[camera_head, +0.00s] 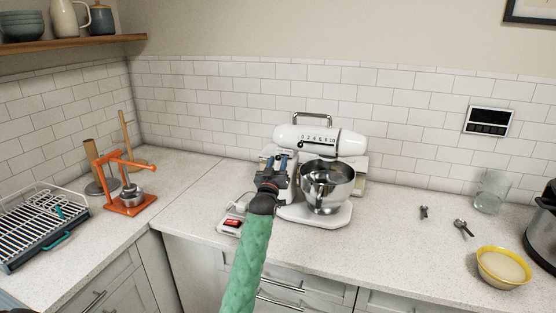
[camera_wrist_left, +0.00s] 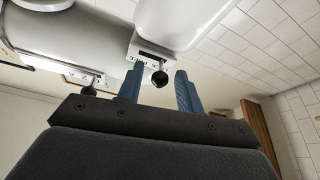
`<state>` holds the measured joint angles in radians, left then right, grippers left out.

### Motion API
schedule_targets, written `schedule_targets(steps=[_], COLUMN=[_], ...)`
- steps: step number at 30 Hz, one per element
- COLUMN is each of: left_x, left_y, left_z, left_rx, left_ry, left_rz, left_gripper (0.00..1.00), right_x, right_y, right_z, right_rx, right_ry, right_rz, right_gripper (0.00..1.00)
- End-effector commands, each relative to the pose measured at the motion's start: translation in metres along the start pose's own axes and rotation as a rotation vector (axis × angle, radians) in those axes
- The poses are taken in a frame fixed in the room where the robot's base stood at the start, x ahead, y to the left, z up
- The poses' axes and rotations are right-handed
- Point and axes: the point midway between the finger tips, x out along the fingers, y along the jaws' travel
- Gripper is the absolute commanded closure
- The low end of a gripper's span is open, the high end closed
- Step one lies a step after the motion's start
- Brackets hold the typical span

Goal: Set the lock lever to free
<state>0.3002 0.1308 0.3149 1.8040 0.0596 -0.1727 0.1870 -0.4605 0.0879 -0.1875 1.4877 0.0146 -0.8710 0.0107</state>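A white stand mixer (camera_head: 305,138) with a steel bowl (camera_head: 327,187) stands on the counter against the tiled wall. My left gripper (camera_head: 277,161) is at the left side of the mixer, with its blue fingers apart and nothing held. In the left wrist view, a lever with a round black knob (camera_wrist_left: 160,79) sticks out of a small lettered plate (camera_wrist_left: 151,52) on the mixer. The knob shows between the two open fingers (camera_wrist_left: 160,78); I cannot tell whether either touches it. The lever's setting is not clear. My right gripper is not in view.
A second black knob (camera_wrist_left: 89,91) shows left of the fingers. A small device with a red display (camera_head: 232,223) lies by my left arm. An orange press (camera_head: 122,185) and dish rack (camera_head: 45,222) stand left. A yellow bowl (camera_head: 502,267) is at right.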

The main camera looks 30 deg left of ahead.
Motion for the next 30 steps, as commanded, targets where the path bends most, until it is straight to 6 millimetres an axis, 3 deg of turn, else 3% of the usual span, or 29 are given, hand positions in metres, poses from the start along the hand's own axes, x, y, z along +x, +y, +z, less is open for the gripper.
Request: schedule_targets(steps=[12, 18, 25, 30], left_x=[0.006, 0.006, 0.006, 0.004], left_y=[0.000, 0.000, 0.002, 0.018], left_z=[0.001, 0.001, 0.001, 0.005], left_rx=[0.000, 0.000, -0.001, -0.003], left_ry=[-0.001, -0.001, -0.001, -0.001], left_rz=[0.000, 0.000, 0.000, 0.000], left_gripper=[0.64, 1.00, 1.00, 1.00], right_x=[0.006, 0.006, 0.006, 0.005], right_y=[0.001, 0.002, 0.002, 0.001], right_z=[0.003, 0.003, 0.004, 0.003], right_rx=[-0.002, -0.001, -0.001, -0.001], right_ry=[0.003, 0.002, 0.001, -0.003], right_rz=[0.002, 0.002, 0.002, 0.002], right_gripper=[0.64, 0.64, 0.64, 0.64])
